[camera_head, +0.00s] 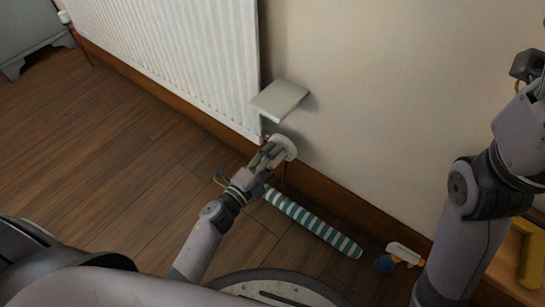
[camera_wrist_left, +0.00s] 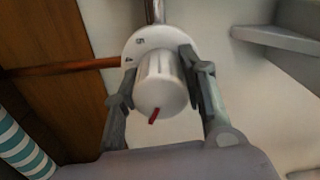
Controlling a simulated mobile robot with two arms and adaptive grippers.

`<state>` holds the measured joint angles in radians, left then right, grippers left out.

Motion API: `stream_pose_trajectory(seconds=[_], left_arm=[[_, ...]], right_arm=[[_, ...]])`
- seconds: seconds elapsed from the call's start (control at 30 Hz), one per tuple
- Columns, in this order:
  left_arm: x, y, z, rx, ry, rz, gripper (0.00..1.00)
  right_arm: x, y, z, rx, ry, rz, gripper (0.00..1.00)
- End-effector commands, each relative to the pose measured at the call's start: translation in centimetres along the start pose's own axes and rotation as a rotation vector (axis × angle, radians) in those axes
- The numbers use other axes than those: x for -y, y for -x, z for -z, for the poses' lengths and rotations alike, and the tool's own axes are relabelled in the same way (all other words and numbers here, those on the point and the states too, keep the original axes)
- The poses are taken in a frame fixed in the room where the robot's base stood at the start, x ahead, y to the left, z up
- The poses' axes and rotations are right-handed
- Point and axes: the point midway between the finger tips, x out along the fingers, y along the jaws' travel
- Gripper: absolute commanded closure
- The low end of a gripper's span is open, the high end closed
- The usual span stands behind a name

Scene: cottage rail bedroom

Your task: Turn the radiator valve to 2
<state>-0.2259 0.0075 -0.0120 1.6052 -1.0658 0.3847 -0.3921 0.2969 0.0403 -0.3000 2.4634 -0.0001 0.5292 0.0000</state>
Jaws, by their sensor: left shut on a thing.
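The radiator valve (camera_head: 289,147) is a white round knob low on the wall beside the radiator's lower right end. In the left wrist view the knob (camera_wrist_left: 160,84) points towards the camera, with a red mark on its front low edge. Behind it is a white dial ring (camera_wrist_left: 137,42) with dark digits, of which a 5 and a 4 seem to show; a 2 cannot be seen. My left gripper (camera_head: 272,156) is shut on the knob, one finger on each side. My right gripper (camera_head: 528,66) is at the top right edge, partly cut off; its jaws are unclear.
The white ribbed radiator (camera_head: 185,60) fills the upper left. A small grey shelf (camera_head: 280,97) juts from the wall just above the valve. A striped teal and white roll (camera_head: 312,223) and a white and blue object (camera_head: 402,254) lie along the skirting. The wooden floor at left is clear.

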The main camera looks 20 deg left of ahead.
Motion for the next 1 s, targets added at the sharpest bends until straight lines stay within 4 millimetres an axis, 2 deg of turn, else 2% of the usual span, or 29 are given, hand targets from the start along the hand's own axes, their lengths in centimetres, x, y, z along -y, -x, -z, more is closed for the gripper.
stream_pose_trajectory(seconds=[0.27, 0.7, 0.73, 1.0], left_arm=[[-0.15, 0.07, 0.04, 0.0, -0.068, -0.003, 0.9], [-0.16, 0.07, 0.05, 0.0, -0.076, -0.003, 0.9], [-0.16, 0.08, 0.05, 0.0, -0.076, -0.003, 0.61], [-0.08, 0.04, 0.04, 0.0, -0.076, -0.002, 0.43]], right_arm=[[0.02, 0.06, 0.02, -0.001, 0.0, 0.001, 0.24], [0.02, 0.05, 0.01, -0.001, 0.0, 0.0, 0.24], [0.02, 0.05, 0.01, -0.001, 0.0, 0.0, 0.24], [0.01, 0.07, -0.06, 0.0, 0.0, -0.001, 0.24]])
